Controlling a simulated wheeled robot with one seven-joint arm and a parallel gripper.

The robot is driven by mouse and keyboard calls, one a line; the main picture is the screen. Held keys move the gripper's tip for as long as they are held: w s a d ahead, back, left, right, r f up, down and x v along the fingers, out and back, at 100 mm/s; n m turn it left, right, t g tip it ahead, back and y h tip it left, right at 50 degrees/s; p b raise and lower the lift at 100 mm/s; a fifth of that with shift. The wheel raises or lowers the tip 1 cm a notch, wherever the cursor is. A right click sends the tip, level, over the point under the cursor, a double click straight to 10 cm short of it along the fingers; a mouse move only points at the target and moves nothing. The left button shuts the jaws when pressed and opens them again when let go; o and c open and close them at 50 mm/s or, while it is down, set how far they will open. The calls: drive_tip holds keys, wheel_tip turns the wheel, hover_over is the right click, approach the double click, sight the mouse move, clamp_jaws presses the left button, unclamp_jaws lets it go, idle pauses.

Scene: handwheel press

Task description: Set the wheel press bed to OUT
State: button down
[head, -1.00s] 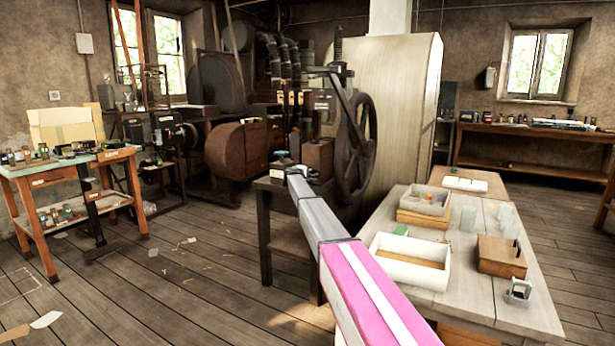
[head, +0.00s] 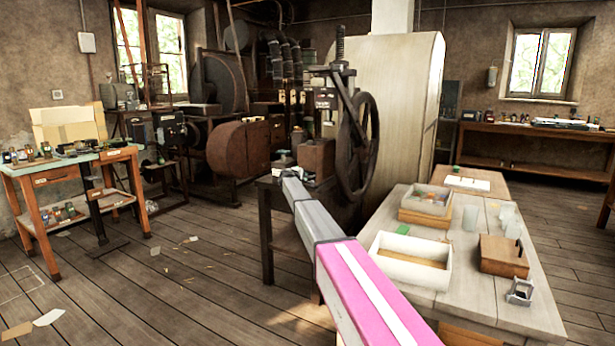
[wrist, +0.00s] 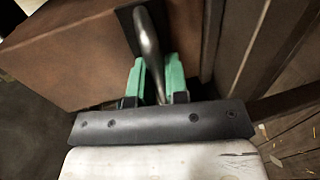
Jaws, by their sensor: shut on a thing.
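The wheel press stands at the middle of the head view, with a dark spoked handwheel (head: 372,148) on its right side and an upright threaded screw (head: 340,47) on top. A brown block (head: 317,157) sits low in its frame. In the wrist view a large brown block (wrist: 70,55) carries a dark plate with a curved grey metal handle (wrist: 147,38). My gripper (wrist: 157,72) has its green fingers on both sides of this handle and is shut on it. In the head view my fingers are hidden beyond my arm's far end.
A pale wooden table (head: 490,310) at the right holds a white tray (head: 411,262), a wooden box (head: 503,257) and clear cups. A workbench (head: 105,155) stands at the left. A tall cream cabinet (head: 415,110) is behind the press. The plank floor at the left is mostly clear.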

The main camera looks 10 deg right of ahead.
drive_tip(key=f+v, duration=0.2)
drive_tip(key=v, duration=0.8)
drive_tip(key=f+v, duration=0.2)
drive_tip(key=v, duration=0.9)
drive_tip(key=shift+s+a+f, duration=0.25)
drive_tip(key=shift+s+a, duration=0.2)
drive_tip(key=shift+s, duration=0.3)
drive_tip(key=c, duration=1.1)
unclamp_jaws()
drive_tip(key=shift+a, duration=0.1)
drive_tip(key=shift+c, duration=0.2)
drive_tip(key=shift+s, duration=0.1)
drive_tip(key=v, duration=1)
drive_tip(key=shift+s+a, duration=0.2)
drive_tip(key=shift+s, duration=0.1)
drive_tip(key=shift+r, duration=0.1)
